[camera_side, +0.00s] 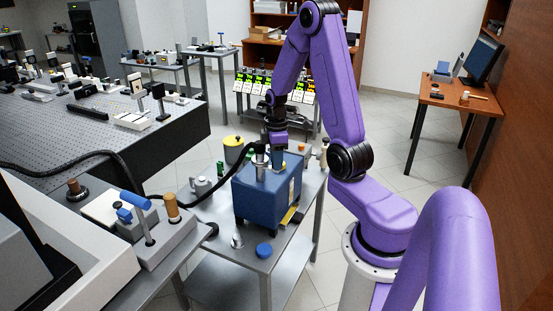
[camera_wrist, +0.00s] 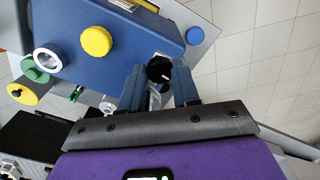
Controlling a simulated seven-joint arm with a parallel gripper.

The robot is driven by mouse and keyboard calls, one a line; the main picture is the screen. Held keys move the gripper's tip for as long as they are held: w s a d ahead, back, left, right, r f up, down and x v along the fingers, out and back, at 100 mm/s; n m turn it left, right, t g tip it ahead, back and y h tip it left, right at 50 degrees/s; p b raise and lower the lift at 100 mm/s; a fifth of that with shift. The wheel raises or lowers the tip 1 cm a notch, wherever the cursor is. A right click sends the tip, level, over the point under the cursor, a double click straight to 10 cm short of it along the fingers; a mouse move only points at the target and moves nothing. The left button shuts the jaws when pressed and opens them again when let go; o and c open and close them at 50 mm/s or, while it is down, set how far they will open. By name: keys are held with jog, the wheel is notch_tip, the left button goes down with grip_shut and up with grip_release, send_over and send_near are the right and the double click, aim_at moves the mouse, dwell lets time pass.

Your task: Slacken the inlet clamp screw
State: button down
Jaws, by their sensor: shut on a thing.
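A blue box-shaped unit (camera_side: 266,198) stands on a small grey metal table, and its top also shows in the wrist view (camera_wrist: 115,55). My gripper (camera_side: 277,150) points down at the top of the unit. In the wrist view my gripper (camera_wrist: 160,76) has its two fingers on either side of a round black knob (camera_wrist: 158,69) with a white mark, apparently the clamp screw, and is shut on it. A bright metal part shows just below the knob, partly hidden. On the unit's top are a yellow round cap (camera_wrist: 96,41) and a ring-shaped metal port (camera_wrist: 46,58).
A yellow pot (camera_side: 233,150), small bottles and a blue cap (camera_side: 264,250) stand on the table around the unit. A black hose (camera_side: 105,155) runs along the left. A bench with a clamped fixture (camera_side: 150,235) is at front left.

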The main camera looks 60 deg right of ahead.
jog(key=c, duration=1.1)
grip_release()
jog(key=shift+r, duration=0.15)
notch_tip(320, 180, up, 17)
jog(key=shift+r, duration=0.1)
jog(key=s+a+f+n, duration=0.2)
jog(key=a+f, duration=0.1)
jog(key=a, duration=1.6)
jog(key=s+a+f+n, duration=0.1)
jog(key=s+a, duration=0.3)
jog(key=s, duration=0.4)
jog(key=s+a+f+n, duration=0.2)
jog(key=s+a+f, duration=0.1)
jog(key=s, duration=0.6)
jog(key=shift+a, duration=0.9)
